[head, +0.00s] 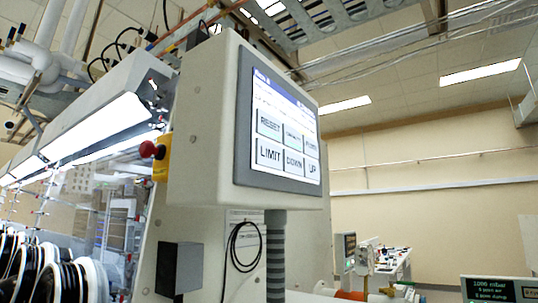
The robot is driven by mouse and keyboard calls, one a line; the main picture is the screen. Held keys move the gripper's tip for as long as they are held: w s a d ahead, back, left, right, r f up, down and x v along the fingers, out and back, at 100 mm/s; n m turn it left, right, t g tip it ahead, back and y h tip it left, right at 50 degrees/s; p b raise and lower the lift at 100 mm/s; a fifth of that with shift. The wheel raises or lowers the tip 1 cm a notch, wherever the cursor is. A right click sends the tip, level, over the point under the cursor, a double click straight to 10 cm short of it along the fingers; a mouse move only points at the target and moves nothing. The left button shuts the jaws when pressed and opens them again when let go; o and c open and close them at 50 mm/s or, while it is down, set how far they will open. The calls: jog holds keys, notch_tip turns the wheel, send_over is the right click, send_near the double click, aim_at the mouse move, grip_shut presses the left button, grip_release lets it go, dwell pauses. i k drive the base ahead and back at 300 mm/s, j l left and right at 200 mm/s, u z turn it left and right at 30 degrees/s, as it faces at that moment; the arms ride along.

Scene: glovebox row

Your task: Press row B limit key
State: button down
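A control panel (225,125) with a touchscreen (285,110) stands close in the middle of the head view, its screen facing right and towards me. The LIMIT key (270,154) is at the lower left of the screen's two key rows. The DOWN key (294,161) and UP key (312,169) are to its right. The RESET key (270,125) is directly above it. The other two upper keys and the small title line are too small to read surely, so I cannot tell which row the panel names. My gripper is not in view.
A red knob on a yellow housing (160,158) juts from the panel's left side. A ribbed grey post (276,255) is below the panel. Gloveboxes with dark round ports (70,280) line the left. A pressure display (490,290) shows at lower right, a bench (390,265) farther back.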

aim_at(267, 154)
jog(key=l+u, duration=0.1)
jog(key=u, duration=1.55)
jog(key=l, duration=0.8)
